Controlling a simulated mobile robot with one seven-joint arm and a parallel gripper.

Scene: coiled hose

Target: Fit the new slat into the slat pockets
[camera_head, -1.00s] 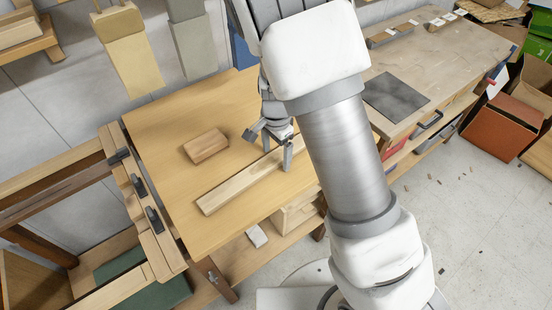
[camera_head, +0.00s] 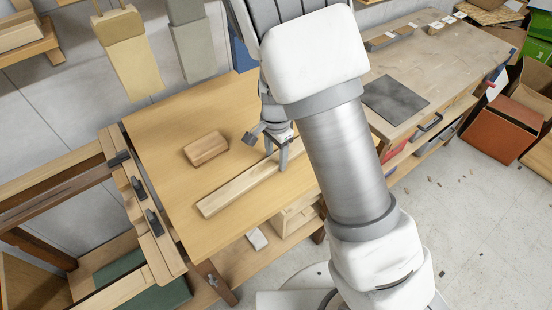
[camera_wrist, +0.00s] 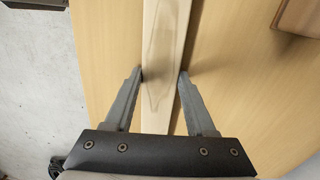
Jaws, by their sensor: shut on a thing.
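The slat (camera_head: 236,190) is a long pale wooden strip lying on the tan workbench top (camera_head: 165,130). My gripper (camera_head: 277,154) is over its right part, with a finger on each side. In the wrist view the slat (camera_wrist: 160,55) runs up between the two fingers of my gripper (camera_wrist: 161,76), which are shut on it. The right end of the slat is hidden behind my arm in the head view. A wooden frame (camera_head: 55,178) with black clamps (camera_head: 138,187) stands at the left of the bench. I cannot make out slat pockets clearly.
A small wooden block (camera_head: 206,149) lies on the bench behind the slat. A second bench (camera_head: 440,70) with a dark plate (camera_head: 395,97) stands at the right. Cardboard boxes (camera_head: 497,125) sit on the floor at far right. The bench's left part is clear.

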